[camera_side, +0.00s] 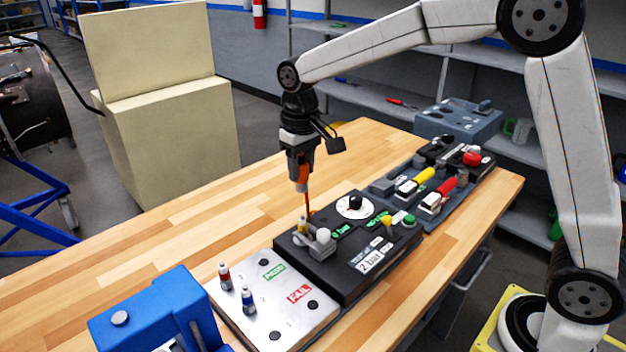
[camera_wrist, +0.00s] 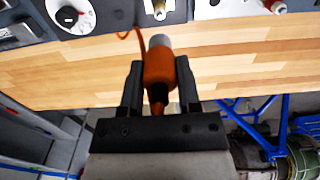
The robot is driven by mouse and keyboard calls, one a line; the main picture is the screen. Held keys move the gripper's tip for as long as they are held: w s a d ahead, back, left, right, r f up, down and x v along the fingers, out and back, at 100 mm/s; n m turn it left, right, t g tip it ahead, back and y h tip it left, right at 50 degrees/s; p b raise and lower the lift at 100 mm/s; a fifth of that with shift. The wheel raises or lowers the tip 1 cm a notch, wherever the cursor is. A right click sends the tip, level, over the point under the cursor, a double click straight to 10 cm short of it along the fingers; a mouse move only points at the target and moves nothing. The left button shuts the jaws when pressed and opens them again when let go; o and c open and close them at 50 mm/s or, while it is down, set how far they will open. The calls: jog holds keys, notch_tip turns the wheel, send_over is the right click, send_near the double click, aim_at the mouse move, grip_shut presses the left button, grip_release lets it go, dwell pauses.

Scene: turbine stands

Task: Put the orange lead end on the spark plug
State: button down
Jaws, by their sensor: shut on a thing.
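My gripper (camera_side: 300,178) is above the wooden table, over the near part of the black test unit, shut on the orange lead end. The orange lead end (camera_wrist: 160,68) sits between both fingers (camera_wrist: 160,85) in the wrist view, with a pale grey part at its far end. A thin orange lead (camera_side: 307,200) runs down from it toward the unit. A yellow-banded spark plug (camera_side: 303,224) stands in the unit beside a grey clamp block (camera_side: 322,240), below the gripper and apart from the lead end. A red-banded plug (camera_side: 224,275) and a blue-banded plug (camera_side: 247,300) stand on the metal plate.
The black unit (camera_side: 350,285) carries a white dial (camera_side: 355,206) and a green button. The metal plate (camera_side: 255,325) has PASS and FAIL labels. A blue machine (camera_side: 150,315) stands at front left. Tools lie in trays to the right. The table's left side is clear.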

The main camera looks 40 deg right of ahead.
aim_at(302, 190)
jog(key=shift+f, duration=0.15)
jog(key=shift+f, duration=2.25)
jog(key=shift+f, duration=1)
dwell(0.4)
jog(key=shift+s+f, duration=0.15)
jog(key=shift+f, duration=0.4)
dwell(0.4)
jog(key=shift+c, duration=2)
grip_release()
jog(key=o, duration=0.3)
jog(key=shift+r, duration=0.1)
jog(key=shift+o, duration=0.2)
jog(key=shift+r, duration=0.2)
jog(key=shift+r, duration=3.4)
